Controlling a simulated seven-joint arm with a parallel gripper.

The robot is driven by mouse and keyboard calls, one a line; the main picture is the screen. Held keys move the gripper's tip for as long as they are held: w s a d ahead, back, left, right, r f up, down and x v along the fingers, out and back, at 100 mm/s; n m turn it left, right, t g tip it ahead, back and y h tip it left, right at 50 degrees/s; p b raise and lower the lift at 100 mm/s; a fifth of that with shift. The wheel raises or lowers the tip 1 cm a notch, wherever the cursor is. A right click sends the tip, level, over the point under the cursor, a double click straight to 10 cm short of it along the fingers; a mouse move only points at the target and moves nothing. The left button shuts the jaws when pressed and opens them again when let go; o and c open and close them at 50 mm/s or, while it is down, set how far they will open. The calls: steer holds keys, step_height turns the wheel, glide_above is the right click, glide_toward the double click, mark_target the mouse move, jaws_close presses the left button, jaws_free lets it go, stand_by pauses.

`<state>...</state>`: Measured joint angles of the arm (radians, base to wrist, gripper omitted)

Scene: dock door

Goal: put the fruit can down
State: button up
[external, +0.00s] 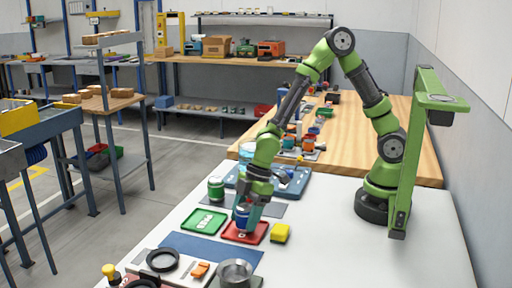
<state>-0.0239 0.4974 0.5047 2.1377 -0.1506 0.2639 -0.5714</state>
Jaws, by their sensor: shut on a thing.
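My gripper (247,208) points down at the front of the white table and is shut on a blue can (242,219), which I take to be the fruit can; its label is too small to read. The can is upright, at or just above the red tray (258,234). I cannot tell whether its base touches the tray. The fingers hide part of the can.
A green tray (204,222) lies left of the red one, with a green can (216,189) behind it. A yellow block (280,234) sits close on the right. A blue mat (190,250) and a grey metal cup (235,272) are in front. The table's right side is clear.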

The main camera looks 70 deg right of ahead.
steer(key=shift+f, duration=0.2)
steer(key=o, duration=1.3)
steer(key=shift+c, duration=0.2)
steer(key=v, duration=1.2)
steer(key=s+d+r+m+t+h, duration=0.1)
steer(key=s+d+r+m+t, duration=0.1)
steer(key=s+d+r+m, duration=0.2)
steer(key=s+d+r+m+t, duration=0.3)
steer(key=s+d+r+m, duration=0.2)
steer(key=d+m, duration=0.5)
steer(key=shift+d+r+m+h, duration=0.4)
steer(key=shift+r+m, duration=0.6)
steer(key=shift+r, duration=0.35)
steer(key=shift+s, duration=0.1)
